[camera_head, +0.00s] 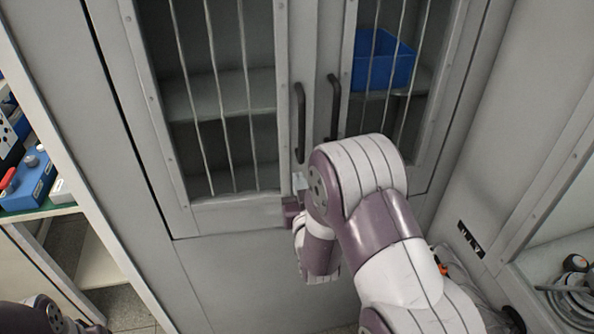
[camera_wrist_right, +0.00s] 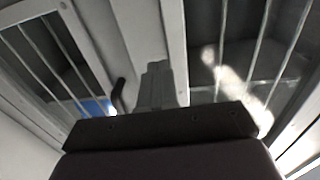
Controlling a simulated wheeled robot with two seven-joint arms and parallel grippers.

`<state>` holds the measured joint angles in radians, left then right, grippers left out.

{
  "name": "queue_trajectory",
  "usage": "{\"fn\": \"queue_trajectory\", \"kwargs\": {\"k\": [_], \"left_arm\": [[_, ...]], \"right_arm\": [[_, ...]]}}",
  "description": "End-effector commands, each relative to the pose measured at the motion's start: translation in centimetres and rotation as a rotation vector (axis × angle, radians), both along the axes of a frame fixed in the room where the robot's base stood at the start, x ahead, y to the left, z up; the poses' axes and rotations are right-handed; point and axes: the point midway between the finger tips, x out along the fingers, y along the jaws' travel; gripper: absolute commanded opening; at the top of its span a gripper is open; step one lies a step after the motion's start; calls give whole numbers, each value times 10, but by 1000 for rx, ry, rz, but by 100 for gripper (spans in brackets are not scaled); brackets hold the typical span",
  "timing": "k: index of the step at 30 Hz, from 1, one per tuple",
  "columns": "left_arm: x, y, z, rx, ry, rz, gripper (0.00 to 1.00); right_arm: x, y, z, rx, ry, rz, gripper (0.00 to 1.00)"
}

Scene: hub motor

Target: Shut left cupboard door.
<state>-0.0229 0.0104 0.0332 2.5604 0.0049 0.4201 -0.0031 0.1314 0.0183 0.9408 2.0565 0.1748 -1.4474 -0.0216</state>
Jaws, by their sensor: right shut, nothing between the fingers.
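The left cupboard door (camera_head: 235,213) is grey with a barred glass pane and a dark handle (camera_head: 299,122). It looks flush with the right door (camera_head: 345,60), with no clear gap; a small opening cannot be ruled out. My right gripper (camera_head: 299,182) is shut and empty, at the left door's lower inner edge, just below its handle. The right wrist view shows its fingers (camera_wrist_right: 157,85) together in front of the door frame; contact is unclear. The left door's pane (camera_wrist_right: 240,65) is on the right there. My left gripper is out of view.
A blue bin (camera_head: 383,60) stands on a shelf behind the right door, which has its own dark handle (camera_head: 335,105). A workbench with a blue device (camera_head: 28,182) is at the left. A grey panel wall (camera_head: 510,130) bounds the right side.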

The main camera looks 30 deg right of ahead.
Motion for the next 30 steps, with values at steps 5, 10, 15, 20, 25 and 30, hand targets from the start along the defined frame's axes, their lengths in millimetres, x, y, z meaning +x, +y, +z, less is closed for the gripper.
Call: {"fn": "queue_trajectory", "kwargs": {"k": [5,10,15,20,25,30], "left_arm": [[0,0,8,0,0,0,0],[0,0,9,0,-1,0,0],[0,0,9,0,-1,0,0],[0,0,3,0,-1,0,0],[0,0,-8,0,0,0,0],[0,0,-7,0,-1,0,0]], "right_arm": [[20,-6,2,0,0,1,0],[26,-8,0,0,0,1,0],[26,-8,0,0,0,1,0],[32,-10,-3,0,0,0,0],[53,-18,-3,0,-1,-1,0],[57,-19,1,-1,-2,0,0]]}}
